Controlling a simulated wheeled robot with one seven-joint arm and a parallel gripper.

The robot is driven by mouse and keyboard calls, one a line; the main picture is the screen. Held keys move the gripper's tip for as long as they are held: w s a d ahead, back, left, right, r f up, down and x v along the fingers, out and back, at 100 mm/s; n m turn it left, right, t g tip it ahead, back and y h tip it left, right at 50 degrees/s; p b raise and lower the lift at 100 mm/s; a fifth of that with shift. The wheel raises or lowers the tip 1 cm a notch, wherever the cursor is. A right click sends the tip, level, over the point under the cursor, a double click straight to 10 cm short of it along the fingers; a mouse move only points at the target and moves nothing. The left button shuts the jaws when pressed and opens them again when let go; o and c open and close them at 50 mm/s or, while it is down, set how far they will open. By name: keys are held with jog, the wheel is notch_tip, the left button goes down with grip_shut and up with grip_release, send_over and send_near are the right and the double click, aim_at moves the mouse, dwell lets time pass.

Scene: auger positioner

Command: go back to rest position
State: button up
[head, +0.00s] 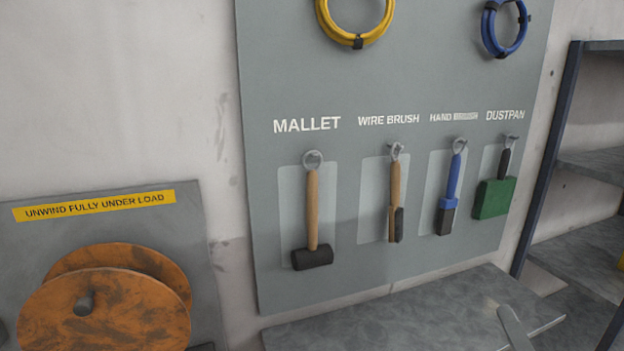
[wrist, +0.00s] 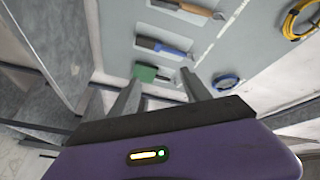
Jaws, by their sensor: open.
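My gripper (wrist: 160,77) shows in the wrist view with its two grey fingers spread apart. Nothing is between them. The fingers point toward the grey tool board, and the green dustpan (wrist: 146,73) appears beyond the gap between them. I cannot tell the exact distance to the board. In the head view, a light grey bar (head: 516,330) rises at the lower right edge; I cannot tell whether it is part of my gripper.
The tool board (head: 262,225) holds a mallet (head: 313,215), wire brush (head: 395,195), blue-handled hand brush (head: 451,190) and dustpan (head: 494,198), each hanging on a hook. A grey bench top (head: 400,318) lies below. Shelving (head: 590,165) stands right, a rusty spool (head: 105,310) left.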

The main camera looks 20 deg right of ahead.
jog(key=s+a+f+n+g+y+b, duration=0.1)
jog(key=s+a+f+n+y, duration=0.3)
jog(key=s+a+f+n, duration=0.4)
jog(key=s+a+f+n+g+y+b, duration=0.1)
jog(key=s+a+f+n+y+b, duration=0.2)
jog(key=s+a+f+n, duration=0.5)
jog(key=s+a+y, duration=0.1)
jog(key=s+a, duration=0.6)
jog(key=s, duration=0.1)
jog(key=shift+s+f+n, duration=0.15)
jog(key=shift+f+n, duration=0.15)
jog(key=shift+n, duration=0.1)
dwell(3.8)
